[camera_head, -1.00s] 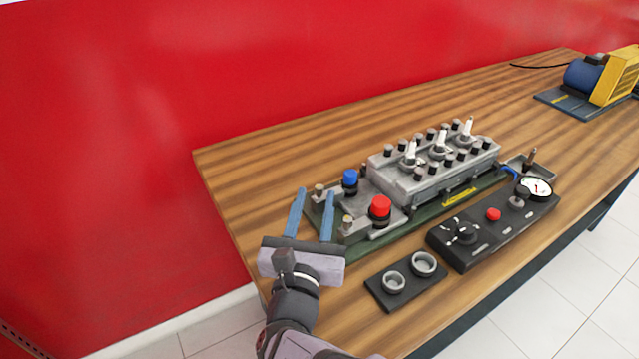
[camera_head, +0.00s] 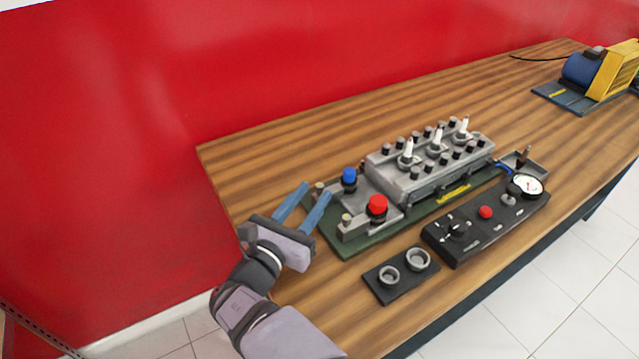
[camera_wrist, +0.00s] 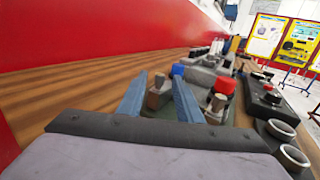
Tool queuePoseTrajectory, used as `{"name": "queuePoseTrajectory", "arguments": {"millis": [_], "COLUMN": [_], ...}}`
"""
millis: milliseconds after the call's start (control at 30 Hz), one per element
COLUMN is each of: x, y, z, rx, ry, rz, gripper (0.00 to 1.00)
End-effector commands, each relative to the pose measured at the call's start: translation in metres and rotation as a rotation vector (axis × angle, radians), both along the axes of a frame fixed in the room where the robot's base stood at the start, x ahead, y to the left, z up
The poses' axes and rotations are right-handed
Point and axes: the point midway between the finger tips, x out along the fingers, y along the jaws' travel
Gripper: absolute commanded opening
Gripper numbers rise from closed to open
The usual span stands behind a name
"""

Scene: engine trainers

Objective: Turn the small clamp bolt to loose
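A green base plate (camera_head: 345,247) carries two small upright bolts with tan heads at its left end. The far bolt (camera_head: 319,188) is close to my gripper's fingertips; the near bolt (camera_head: 346,220) stands to the right of them. I cannot tell which is the small clamp bolt. My gripper (camera_head: 316,189) is open, its two blue fingers pointing toward the plate. In the wrist view the far bolt (camera_wrist: 157,91) shows between the fingers, and the near bolt (camera_wrist: 217,105) is outside them on the right. Whether the fingers touch the far bolt cannot be told.
A blue cap (camera_head: 349,176) and a red cap (camera_head: 377,205) stand just right of the bolts, before a grey engine block (camera_head: 425,180). A black control panel (camera_head: 490,228) and a plate with two rings (camera_head: 400,275) lie in front. The wooden table (camera_head: 270,155) is clear behind.

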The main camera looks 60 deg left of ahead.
Motion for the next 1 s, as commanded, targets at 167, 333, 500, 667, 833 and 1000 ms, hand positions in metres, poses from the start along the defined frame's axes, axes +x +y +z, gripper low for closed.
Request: {"name": "queuePoseTrajectory", "arguments": {"millis": [167, 333, 500, 667, 833, 1000], "x": [0.021, 0.031, 0.035, 0.034, 0.034, 0.034], "y": [0.012, 0.019, 0.021, 0.021, 0.021, 0.021], "z": [0.001, 0.0, 0.0, 0.0, 0.0, 0.0], "rx": [0.0, 0.001, -0.001, -0.001, 0.0, 0.001], "ry": [0.0, 0.001, 0.001, 0.001, 0.0, 0.001], "rz": [-0.002, -0.001, 0.0, 0.001, 0.001, 0.003], "gripper": [0.32, 0.32, 0.32, 0.32, 0.0, 0.0]}}
